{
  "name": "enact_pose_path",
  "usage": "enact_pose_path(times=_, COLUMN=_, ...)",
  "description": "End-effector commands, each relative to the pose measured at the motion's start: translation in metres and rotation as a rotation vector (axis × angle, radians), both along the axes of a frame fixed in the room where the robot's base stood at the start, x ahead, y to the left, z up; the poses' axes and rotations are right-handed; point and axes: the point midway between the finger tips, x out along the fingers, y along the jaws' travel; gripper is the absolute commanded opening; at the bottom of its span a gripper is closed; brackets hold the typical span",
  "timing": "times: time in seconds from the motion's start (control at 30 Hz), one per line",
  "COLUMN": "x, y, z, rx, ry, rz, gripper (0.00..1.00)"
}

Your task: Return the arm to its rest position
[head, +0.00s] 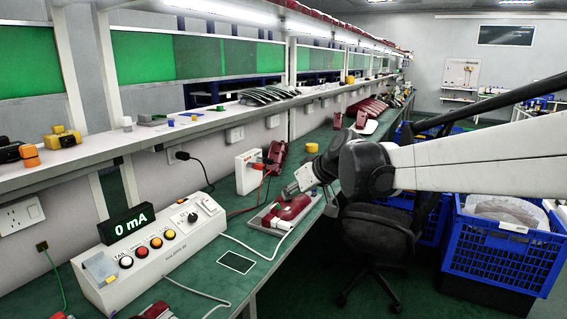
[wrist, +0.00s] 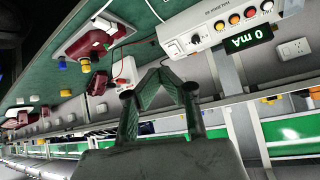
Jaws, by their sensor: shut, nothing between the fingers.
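My arm reaches in from the right in the head view. My gripper (head: 290,190) is over the near edge of the green bench (head: 190,292), close to a red tail lamp (head: 289,210) on a pale fixture plate. Whether it touches the lamp cannot be told in the head view. In the wrist view my gripper (wrist: 160,73) has its fingers together with nothing between them, and the red lamp (wrist: 88,43) lies apart from them, up and left.
A white tester box (head: 150,255) stands on the bench, its display (head: 127,223) reading 0 mA. A black chair (head: 375,225) and blue crate (head: 497,245) stand beside the bench.

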Motion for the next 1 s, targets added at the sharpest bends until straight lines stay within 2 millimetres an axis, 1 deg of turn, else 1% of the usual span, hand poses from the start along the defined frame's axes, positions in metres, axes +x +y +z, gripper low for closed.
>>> enact_pose_path(times=0.03, x=-0.017, y=-0.009, z=0.003, rx=-0.009, ry=0.011, rz=-0.023, gripper=0.0)
enact_pose_path(times=0.23, x=-0.077, y=-0.044, z=0.007, rx=-0.043, ry=0.057, rz=-0.123, gripper=0.0)
enact_pose_path(times=0.47, x=-0.147, y=-0.081, z=0.001, rx=-0.082, ry=0.099, rz=-0.243, gripper=0.0)
enact_pose_path(times=0.6, x=-0.19, y=-0.104, z=-0.008, rx=-0.103, ry=0.121, rz=-0.319, gripper=0.0)
enact_pose_path(times=0.77, x=-0.238, y=-0.127, z=-0.024, rx=-0.127, ry=0.14, rz=-0.407, gripper=0.0)
enact_pose_path(times=0.9, x=-0.277, y=-0.147, z=-0.042, rx=-0.146, ry=0.153, rz=-0.486, gripper=0.0)
enact_pose_path(times=1.0, x=-0.303, y=-0.16, z=-0.056, rx=-0.159, ry=0.158, rz=-0.54, gripper=0.0)
